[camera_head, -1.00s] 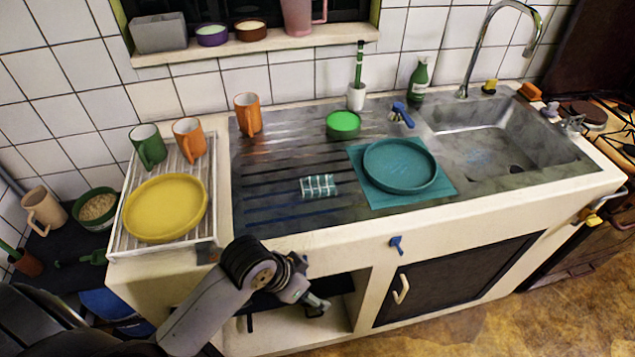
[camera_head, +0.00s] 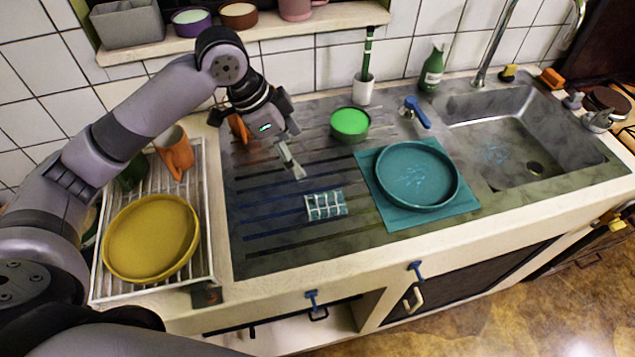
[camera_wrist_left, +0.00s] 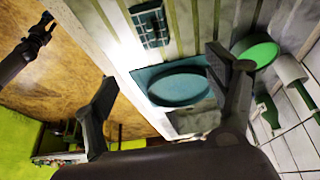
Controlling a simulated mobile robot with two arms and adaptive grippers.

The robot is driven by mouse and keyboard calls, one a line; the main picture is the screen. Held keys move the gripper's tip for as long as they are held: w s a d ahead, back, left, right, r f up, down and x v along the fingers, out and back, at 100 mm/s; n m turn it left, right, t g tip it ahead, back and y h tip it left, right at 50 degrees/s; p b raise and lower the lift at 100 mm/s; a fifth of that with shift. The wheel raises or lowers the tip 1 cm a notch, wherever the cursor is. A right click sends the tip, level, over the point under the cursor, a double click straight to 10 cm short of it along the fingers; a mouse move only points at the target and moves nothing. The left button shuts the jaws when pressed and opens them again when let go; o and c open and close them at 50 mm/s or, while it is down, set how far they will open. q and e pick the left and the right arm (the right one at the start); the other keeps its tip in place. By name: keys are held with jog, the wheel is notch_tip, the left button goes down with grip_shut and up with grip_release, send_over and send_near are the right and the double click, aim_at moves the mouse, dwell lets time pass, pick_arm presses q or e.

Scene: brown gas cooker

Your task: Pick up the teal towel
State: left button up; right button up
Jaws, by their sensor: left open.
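The teal towel (camera_head: 326,204), a small folded cloth with white checks, lies flat on the grooved drainboard, left of a round teal dish (camera_head: 417,174). It also shows at the top of the left wrist view (camera_wrist_left: 150,25). My left gripper (camera_head: 292,168) is open and empty, above the drainboard, up and left of the towel in the head view and apart from it. Its two spread fingers show in the left wrist view (camera_wrist_left: 162,72). A dark arm end, apparently my right gripper (camera_wrist_left: 42,28), shows at the upper left there, too small to read its jaws.
The dish stands on a flat teal square mat (camera_head: 400,219). A rack (camera_head: 208,190) with a yellow plate (camera_head: 151,238) is at left. The drainboard around the towel is clear.

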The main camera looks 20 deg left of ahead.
pick_arm(q)
notch_tip(320, 180, down, 3)
jog(key=s+d+p, duration=0.1)
jog(key=d, duration=0.2)
jog(key=p, duration=0.1)
send_over(324, 195)
jog(key=a, duration=0.2)
jog(key=f, duration=0.6)
jog(key=shift+s+d+f, duration=0.15)
jog(key=shift+s+d, duration=0.05)
jog(key=shift+s, duration=0.2)
jog(key=shift+d+f, duration=0.25)
jog(key=shift+f, duration=0.25)
jog(key=shift+d+f+p, duration=0.1)
jog(key=shift+f+p, duration=0.15)
jog(key=shift+p, duration=0.2)
jog(key=x, duration=0.1)
jog(key=p+x, duration=0.1)
jog(key=x, duration=0.1)
jog(key=shift+f, duration=0.35)
jog(key=shift+w+d+f, duration=0.1)
jog(key=shift+w+f, duration=0.05)
jog(key=shift+f, duration=0.35)
jog(key=shift+c, duration=0.5)
pick_arm(e)
jog(key=s+d+r, duration=0.2)
jog(key=s+r, duration=0.2)
